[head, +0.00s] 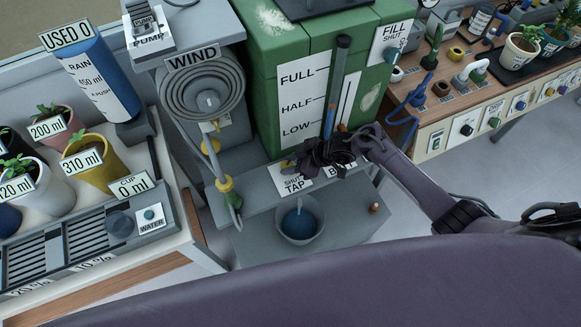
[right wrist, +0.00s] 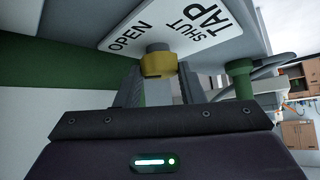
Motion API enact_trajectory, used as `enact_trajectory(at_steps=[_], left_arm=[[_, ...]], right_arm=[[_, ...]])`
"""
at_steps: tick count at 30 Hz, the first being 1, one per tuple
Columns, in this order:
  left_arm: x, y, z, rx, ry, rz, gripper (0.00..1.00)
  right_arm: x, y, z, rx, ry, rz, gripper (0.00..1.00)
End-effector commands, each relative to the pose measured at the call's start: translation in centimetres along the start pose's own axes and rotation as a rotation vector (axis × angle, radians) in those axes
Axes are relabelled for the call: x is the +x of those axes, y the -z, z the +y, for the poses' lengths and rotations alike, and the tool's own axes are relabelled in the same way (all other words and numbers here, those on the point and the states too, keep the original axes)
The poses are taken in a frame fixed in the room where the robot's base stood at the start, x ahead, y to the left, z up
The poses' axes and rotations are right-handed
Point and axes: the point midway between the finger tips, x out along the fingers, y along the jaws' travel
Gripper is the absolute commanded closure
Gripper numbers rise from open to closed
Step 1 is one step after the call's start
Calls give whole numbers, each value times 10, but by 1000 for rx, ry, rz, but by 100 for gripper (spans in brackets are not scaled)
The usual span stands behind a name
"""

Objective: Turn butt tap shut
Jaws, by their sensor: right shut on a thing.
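The butt is a big green tank (head: 288,75) with FULL, HALF and LOW marks, in the head view. A white TAP sign plate (head: 292,180) lies at its foot, partly covered by my right gripper (head: 322,152). In the right wrist view the plate (right wrist: 165,28) reads OPEN and SHUT. Below it the yellow tap knob (right wrist: 158,64) sits between the fingers of my right gripper (right wrist: 160,88), which is shut on it. I cannot tell which way the knob is turned. My left gripper is not in view.
A bucket (head: 299,238) with blue water stands below the tap. A coiled hose (head: 203,90) under a WIND sign hangs to the left. Potted plants (head: 95,160) stand on the left bench. A wooden bench (head: 436,142) with switches and plants is at the right.

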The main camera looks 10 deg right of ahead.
Motion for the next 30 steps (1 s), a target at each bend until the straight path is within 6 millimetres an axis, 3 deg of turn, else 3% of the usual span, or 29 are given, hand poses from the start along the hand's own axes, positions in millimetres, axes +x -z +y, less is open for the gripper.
enact_trajectory(at_steps=[1, 12, 19, 30], left_arm=[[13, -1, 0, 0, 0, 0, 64], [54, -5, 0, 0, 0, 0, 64], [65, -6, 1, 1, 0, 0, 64], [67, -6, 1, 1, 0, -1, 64]], right_arm=[[4, -3, 4, -33, 24, -1, 88], [4, -2, 6, -208, 201, -14, 88], [2, 0, 5, -258, 256, -18, 88], [1, 1, 4, -275, 274, -19, 88]])
